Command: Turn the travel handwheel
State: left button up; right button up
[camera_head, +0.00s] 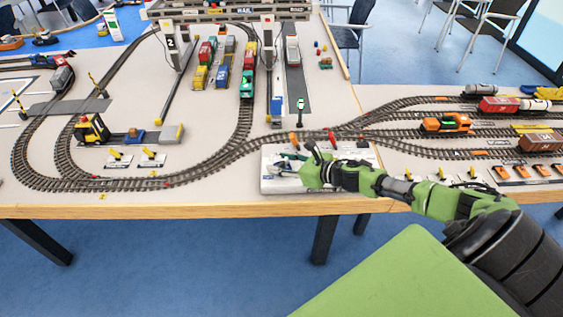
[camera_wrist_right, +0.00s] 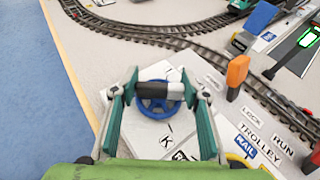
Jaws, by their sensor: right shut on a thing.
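The blue handwheel (camera_wrist_right: 158,106) lies on a white control panel (camera_wrist_right: 177,138) in the right wrist view. The wheel's hub and near rim show below the fingers. In the head view, my right gripper (camera_head: 308,165) is at the white control panel (camera_head: 275,184) on the table's front edge; the wheel cannot be made out there. My left gripper is not in view.
An orange lever (camera_wrist_right: 237,73) and a red lever (camera_wrist_right: 315,155) stand on the panel to the right, near printed labels "LOCK", "RUN" and "TROLLEY". Model railway track (camera_head: 230,150) runs close behind the panel. An orange locomotive (camera_head: 446,123) stands on the right-hand tracks.

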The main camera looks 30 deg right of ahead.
jog(key=m+h+p, duration=0.1)
jog(key=m+h, duration=0.1)
jog(key=m+h+p, duration=0.2)
jog(key=m+h, duration=0.1)
jog(key=shift+a+r+t+h, duration=0.15)
jog(key=shift+t+h, duration=0.15)
jog(key=m+g+h+p, duration=0.1)
jog(key=m+h, duration=0.2)
jog(key=h, duration=0.1)
jog(key=shift+m, duration=0.3)
jog(key=shift+m+g+h+p, duration=0.45)
jog(key=shift+m+g+h, duration=0.15)
jog(key=shift+m+h, duration=0.6)
jog(key=shift+m+g+h, duration=0.9)
jog(key=shift+m+h, duration=0.2)
jog(key=shift+h, duration=0.1)
jog(key=shift+d, duration=0.2)
jog(key=o, duration=1.1)
jog(key=shift+o, duration=0.2)
jog(key=v, duration=1.2)
